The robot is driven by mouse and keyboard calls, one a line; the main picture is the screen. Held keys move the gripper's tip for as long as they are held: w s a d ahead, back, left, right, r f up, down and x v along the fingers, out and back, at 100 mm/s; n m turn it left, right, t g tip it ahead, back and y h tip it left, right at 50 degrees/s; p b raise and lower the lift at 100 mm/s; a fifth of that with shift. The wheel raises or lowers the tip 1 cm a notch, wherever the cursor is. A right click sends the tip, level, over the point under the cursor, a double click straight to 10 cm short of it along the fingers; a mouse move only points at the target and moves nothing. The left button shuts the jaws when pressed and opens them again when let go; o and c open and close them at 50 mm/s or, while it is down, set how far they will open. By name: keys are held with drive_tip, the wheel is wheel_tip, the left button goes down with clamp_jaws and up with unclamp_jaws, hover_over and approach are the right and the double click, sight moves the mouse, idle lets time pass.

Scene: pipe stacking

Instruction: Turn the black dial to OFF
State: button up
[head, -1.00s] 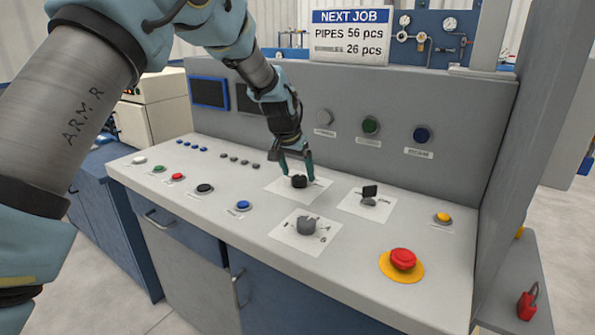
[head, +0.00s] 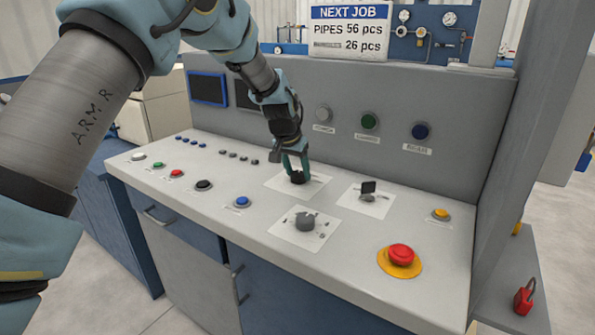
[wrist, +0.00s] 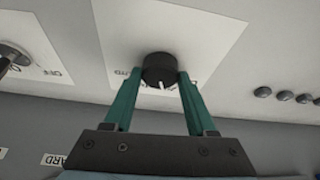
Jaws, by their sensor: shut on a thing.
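The black dial (head: 297,178) sits on a white label plate on the sloped console top, partly hidden by my gripper in the head view. In the wrist view the black dial (wrist: 160,70) stands between my green fingertips, and a white pointer line on it points toward the gripper's palm. My gripper (head: 296,170) reaches down from above with its fingers on either side of the dial. In the wrist view my gripper (wrist: 160,78) is shut on the dial. The lettering around this dial is partly hidden, and I cannot read OFF on it.
A grey dial (head: 305,221) sits in front, and a black switch (head: 368,188) stands to the right on another plate. A red emergency button (head: 401,254) is at front right. Several small buttons line the left. The upright back panel (head: 290,105) rises close behind my gripper.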

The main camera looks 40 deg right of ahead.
drive_tip(key=c, duration=0.4)
drive_tip(key=shift+n, duration=0.3)
drive_tip(key=n+t, duration=0.1)
drive_tip(key=n, duration=0.1)
drive_tip(key=shift+s+d+n+y, duration=0.1)
drive_tip(key=shift+s+n+y, duration=0.05)
drive_tip(key=shift+n+y, duration=0.2)
drive_tip(key=shift+n+t+y, duration=0.35)
drive_tip(key=shift+n, duration=0.8)
drive_tip(key=shift+n+t+y, duration=0.3)
drive_tip(key=shift+n+t, duration=0.05)
drive_tip(key=shift+n, duration=0.75)
drive_tip(key=o, duration=1.4)
drive_tip(key=shift+c, duration=0.2)
